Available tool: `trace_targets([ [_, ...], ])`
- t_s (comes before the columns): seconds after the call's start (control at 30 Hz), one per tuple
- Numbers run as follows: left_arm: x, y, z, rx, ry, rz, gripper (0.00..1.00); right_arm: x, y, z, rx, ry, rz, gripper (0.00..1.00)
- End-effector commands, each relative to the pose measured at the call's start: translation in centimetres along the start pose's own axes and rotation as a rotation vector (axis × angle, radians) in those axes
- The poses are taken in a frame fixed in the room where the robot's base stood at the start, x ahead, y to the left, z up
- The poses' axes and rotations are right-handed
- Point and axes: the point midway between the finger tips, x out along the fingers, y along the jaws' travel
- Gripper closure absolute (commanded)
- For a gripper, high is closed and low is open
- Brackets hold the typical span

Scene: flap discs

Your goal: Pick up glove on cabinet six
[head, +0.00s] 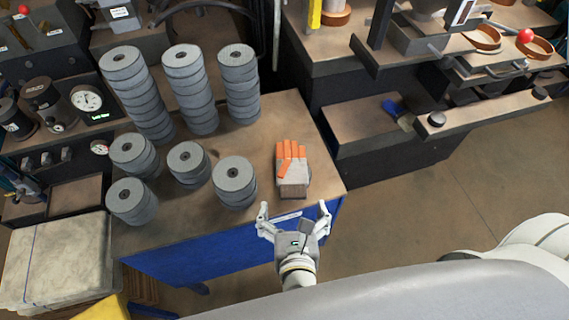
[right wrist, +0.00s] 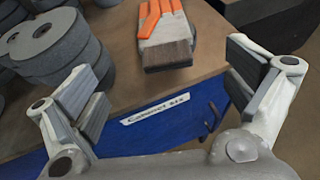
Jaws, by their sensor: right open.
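The glove (head: 291,170) is grey with orange fingers and lies on the brown top of a blue cabinet (head: 210,250), near its right front corner. The glove also shows at the top of the right wrist view (right wrist: 165,35), its cuff towards me. A label (right wrist: 154,109) on the cabinet front reads like "Cabinet" with a number too blurred to be sure of. My right gripper (head: 294,212) is open and empty, just in front of the cabinet edge, with the glove ahead of its fingers and apart from them. My left gripper is not in view.
Several stacks of grey flap discs (head: 187,163) stand left of the glove, the nearest one (head: 234,182) close to it. Gauges (head: 87,99) and wrapped boxes (head: 55,262) are at the left. A dark workbench (head: 365,130) stands at the right, with bare floor (head: 420,210) before it.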

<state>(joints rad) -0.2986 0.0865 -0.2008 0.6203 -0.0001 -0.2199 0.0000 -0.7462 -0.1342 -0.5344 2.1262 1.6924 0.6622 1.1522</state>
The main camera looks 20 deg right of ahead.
Motion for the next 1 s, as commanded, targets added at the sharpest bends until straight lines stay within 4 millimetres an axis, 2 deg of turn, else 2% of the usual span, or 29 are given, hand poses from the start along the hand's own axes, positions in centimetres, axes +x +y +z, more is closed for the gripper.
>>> trace_targets([
  [0.27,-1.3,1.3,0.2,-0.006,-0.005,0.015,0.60,3.6,0.0,0.2,-0.005,-0.004,0.001,0.02],
  [0.53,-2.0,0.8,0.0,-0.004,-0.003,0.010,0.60,5.2,-0.1,0.2,-0.008,-0.004,0.001,0.02],
  [0.8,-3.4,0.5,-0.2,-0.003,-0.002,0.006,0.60,8.6,-0.3,0.0,-0.007,-0.003,0.002,0.02],
  [1.0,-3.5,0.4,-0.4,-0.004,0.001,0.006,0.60,9.7,-0.4,-0.2,-0.006,-0.002,0.002,0.02],
])
